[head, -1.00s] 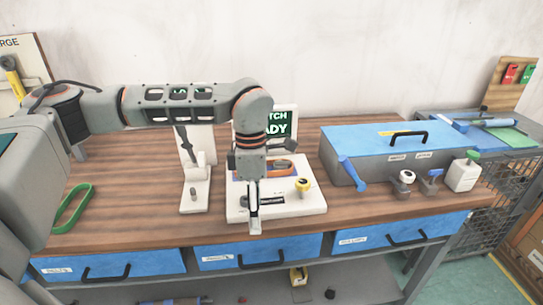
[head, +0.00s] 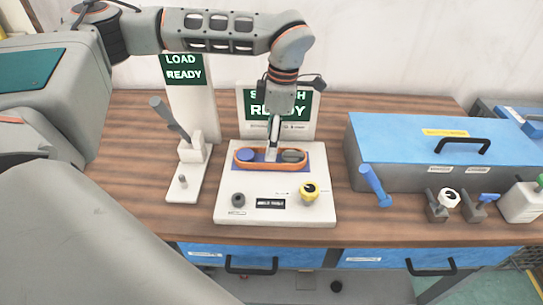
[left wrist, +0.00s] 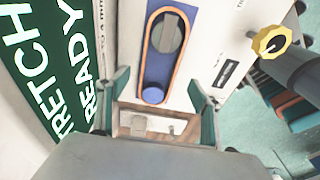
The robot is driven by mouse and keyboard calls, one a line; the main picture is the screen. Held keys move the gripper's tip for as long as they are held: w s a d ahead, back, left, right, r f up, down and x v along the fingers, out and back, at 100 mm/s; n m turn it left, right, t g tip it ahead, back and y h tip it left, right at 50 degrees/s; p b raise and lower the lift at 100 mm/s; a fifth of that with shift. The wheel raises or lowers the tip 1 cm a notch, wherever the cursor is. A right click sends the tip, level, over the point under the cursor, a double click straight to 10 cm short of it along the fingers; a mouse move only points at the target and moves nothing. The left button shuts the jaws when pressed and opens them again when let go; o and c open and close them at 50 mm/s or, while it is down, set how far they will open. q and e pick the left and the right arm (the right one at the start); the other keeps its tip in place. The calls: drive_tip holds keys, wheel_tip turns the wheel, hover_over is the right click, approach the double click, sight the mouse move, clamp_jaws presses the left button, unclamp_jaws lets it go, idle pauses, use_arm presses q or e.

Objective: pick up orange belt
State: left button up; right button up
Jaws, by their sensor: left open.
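The orange belt (head: 264,168) is an oblong loop on a blue pad of the white stretch station (head: 230,208). It runs around a blue round pulley (head: 245,155) and a grey one (head: 293,156). My left gripper (head: 271,156) points down over the middle of the belt, seen nearly edge-on in the head view. In the left wrist view its two fingers (left wrist: 160,92) are spread apart and empty, with the belt (left wrist: 144,62) ahead of them. I cannot tell the exact height above the belt. My right gripper is not in view.
The station has a yellow knob (head: 309,192) at front right and a "READY" screen (head: 251,101) behind. A load stand with a lever (head: 170,118) is on the left. A blue-lidded box (head: 400,135) is on the right. Bare wood shows between them.

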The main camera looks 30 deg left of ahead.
use_arm(q)
wheel_tip(320, 180, down, 5)
drive_tip(key=shift+a+r, duration=0.1)
drive_tip(key=shift+a, duration=0.05)
drive_tip(key=c, duration=1.3)
drive_tip(key=shift+r, duration=0.1)
drive_tip(key=shift+c, duration=0.2)
